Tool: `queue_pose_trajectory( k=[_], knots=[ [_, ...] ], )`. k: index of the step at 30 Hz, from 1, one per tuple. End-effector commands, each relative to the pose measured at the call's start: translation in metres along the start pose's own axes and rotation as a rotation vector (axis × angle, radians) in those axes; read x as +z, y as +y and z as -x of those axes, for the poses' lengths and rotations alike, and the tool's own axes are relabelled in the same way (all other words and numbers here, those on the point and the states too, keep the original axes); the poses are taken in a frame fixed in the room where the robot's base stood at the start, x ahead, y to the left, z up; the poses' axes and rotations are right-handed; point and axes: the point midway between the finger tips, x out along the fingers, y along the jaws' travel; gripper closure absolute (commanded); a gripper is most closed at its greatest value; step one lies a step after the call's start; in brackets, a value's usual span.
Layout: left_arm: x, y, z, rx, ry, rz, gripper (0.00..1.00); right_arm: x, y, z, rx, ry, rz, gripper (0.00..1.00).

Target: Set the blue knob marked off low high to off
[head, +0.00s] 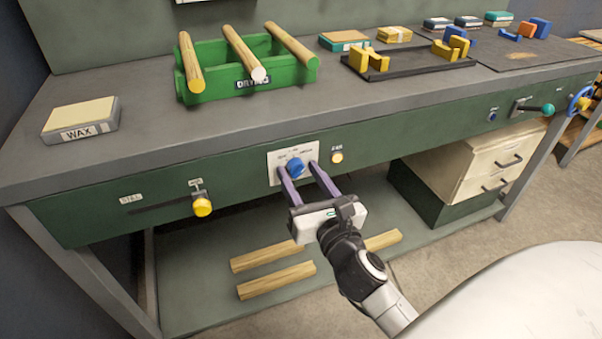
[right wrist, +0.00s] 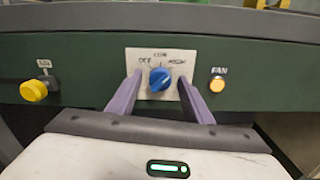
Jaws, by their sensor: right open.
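The blue knob (head: 295,168) sits on a white plate (head: 274,177) on the green front panel of the bench. In the right wrist view the blue knob (right wrist: 159,79) shows between the labels, with OFF at upper left, another above and one at upper right. Its pointer is too small to read surely. My right gripper (head: 296,175) is open, its two purple fingers reaching towards the plate on either side of the knob. In the right wrist view, gaps show between the fingers (right wrist: 160,88) and the knob. My left gripper is not in view.
A yellow knob (head: 202,205) is left of the plate and a lit FAN button (head: 336,157) is right. A green rack (head: 247,77) with wooden rods and a WAX block (head: 80,119) stand on the benchtop. Wooden bars (head: 276,280) lie on the shelf below.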

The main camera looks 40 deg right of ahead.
Motion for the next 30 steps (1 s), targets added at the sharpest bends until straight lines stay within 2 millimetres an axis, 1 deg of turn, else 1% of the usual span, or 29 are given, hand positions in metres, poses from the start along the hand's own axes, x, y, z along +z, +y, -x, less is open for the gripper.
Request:
queue_pose_trajectory(
  k=[7, 11, 12, 14, 15, 23, 30],
  knots=[
    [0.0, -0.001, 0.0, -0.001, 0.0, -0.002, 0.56, 0.0, 0.0, -0.001, 0.0, 0.0, 0.001, 0.54],
    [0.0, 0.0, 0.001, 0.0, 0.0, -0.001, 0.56, 0.0, 0.0, -0.001, 0.0, 0.0, 0.001, 0.76],
    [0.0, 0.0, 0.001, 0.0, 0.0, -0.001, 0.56, 0.0, 0.0, -0.001, 0.0, 0.0, 0.001, 0.83],
    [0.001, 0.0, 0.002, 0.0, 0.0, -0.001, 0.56, 0.0, 0.0, -0.001, 0.0, 0.0, 0.001, 0.93],
    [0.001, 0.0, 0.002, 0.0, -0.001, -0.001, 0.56, 0.0, 0.0, -0.001, 0.0, 0.0, 0.001, 0.95],
    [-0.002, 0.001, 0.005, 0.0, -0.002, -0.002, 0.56, 0.001, 0.0, 0.0, 0.0, 0.001, 0.032, 0.95],
    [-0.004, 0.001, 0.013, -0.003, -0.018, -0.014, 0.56, 0.002, 0.0, 0.0, 0.001, 0.003, 0.158, 0.95]
  ],
)
